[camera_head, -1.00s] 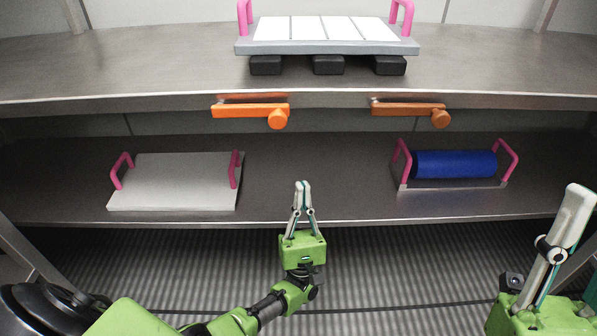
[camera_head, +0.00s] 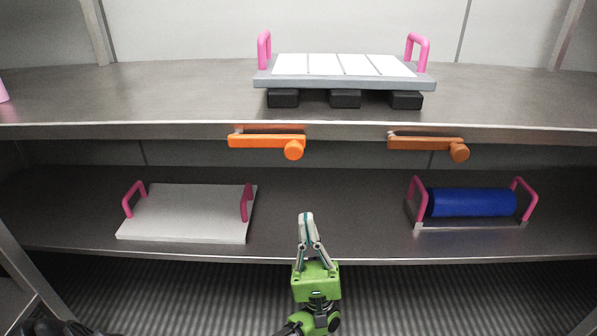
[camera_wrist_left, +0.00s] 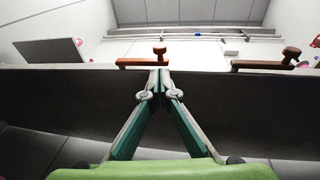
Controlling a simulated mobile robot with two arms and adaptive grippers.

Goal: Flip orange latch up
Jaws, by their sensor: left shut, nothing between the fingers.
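A bright orange latch (camera_head: 267,141) lies horizontally along the front edge of the upper shelf, with a round knob at its right end. A darker orange latch (camera_head: 428,143) lies the same way farther right. Both also show in the left wrist view, one near the middle (camera_wrist_left: 140,61) and one at the right (camera_wrist_left: 262,65). My left gripper (camera_head: 306,216) is shut and empty, pointing up, below and slightly right of the bright latch's knob and apart from it. In the left wrist view its fingertips (camera_wrist_left: 160,72) meet close below the knob in the picture. My right gripper is out of view.
The upper shelf (camera_head: 160,95) holds a grey tray (camera_head: 345,84) with pink handles. On the lower shelf (camera_head: 330,190) are a white board (camera_head: 185,212) at left and a blue roller (camera_head: 470,202) at right. The space between them is free.

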